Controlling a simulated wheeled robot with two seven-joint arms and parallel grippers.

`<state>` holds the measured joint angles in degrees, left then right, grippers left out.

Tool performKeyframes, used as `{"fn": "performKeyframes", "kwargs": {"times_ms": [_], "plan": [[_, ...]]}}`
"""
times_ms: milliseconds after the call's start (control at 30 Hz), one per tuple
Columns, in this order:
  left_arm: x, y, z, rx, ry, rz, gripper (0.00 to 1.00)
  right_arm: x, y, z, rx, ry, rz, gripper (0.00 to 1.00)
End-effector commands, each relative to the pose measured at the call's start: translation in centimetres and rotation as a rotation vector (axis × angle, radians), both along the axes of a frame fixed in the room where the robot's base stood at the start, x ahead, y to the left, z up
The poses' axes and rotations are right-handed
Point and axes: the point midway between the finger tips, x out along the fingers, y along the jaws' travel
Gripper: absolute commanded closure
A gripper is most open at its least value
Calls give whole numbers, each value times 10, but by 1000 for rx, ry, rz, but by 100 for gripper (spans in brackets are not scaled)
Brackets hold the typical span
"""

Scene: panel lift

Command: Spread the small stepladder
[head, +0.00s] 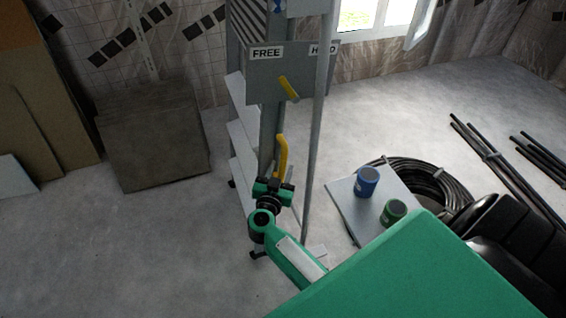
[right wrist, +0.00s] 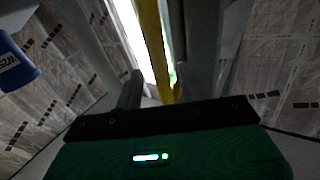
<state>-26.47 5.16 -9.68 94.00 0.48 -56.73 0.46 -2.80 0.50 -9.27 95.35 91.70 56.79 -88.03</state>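The stepladder (head: 242,135) stands upright in the middle of the head view, with pale grey treads on its left side. A grey plate (head: 262,75) marked FREE and HOLD, with a yellow pointer (head: 289,87), covers its upper part. A yellow handle (head: 281,158) hangs below the plate. My right gripper (head: 275,183) is at the lower end of this handle, partly hidden by its own wrist. In the right wrist view a yellow bar (right wrist: 153,45) runs between the parted fingers, with a gap on its left. My left gripper is in neither view.
A pale board (head: 345,200) on the floor at right carries a blue can (head: 367,182) and a green can (head: 393,211). Coiled black hose (head: 430,180) and dark bars (head: 490,155) lie beyond. A brown box-like block (head: 150,140) stands left. The left floor is clear.

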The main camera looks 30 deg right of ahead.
Motion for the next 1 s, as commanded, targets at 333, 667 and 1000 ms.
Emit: {"fn": "performKeyframes", "kwargs": {"times_ms": [333, 667, 1000], "plan": [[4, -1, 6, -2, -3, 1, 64, 24, -25, 0, 0, 0, 1, 61], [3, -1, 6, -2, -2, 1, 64, 24, -26, 0, 0, 0, 1, 72], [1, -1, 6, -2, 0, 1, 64, 24, -25, 0, -2, 1, 1, 100]]}}
